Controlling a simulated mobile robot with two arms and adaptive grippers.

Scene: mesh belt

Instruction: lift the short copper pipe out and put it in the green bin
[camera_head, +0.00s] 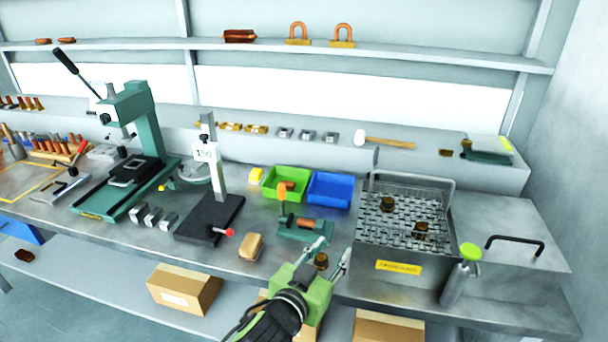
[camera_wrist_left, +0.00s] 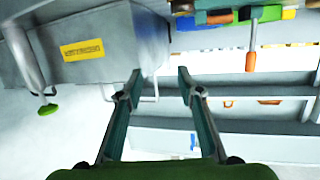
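A short copper pipe (camera_head: 305,223) lies at a green vise-like fixture (camera_head: 290,234) with an upright orange handle (camera_head: 282,192). The pipe also shows in the left wrist view (camera_wrist_left: 220,18), near the top. My left gripper (camera_head: 333,248) is open, in front and to the right of the fixture, apart from the pipe. Its spread fingers show in the left wrist view (camera_wrist_left: 159,78) with nothing held. My right gripper is not in view.
A blue bin (camera_head: 330,190) stands right of the green one. A metal mesh-belt tank (camera_head: 366,262) with brass fittings is close on the right. A brass piece (camera_head: 321,262) shows between my fingers, its depth unclear. A black-based gauge stand (camera_head: 210,218) and tan block (camera_head: 251,247) stand left.

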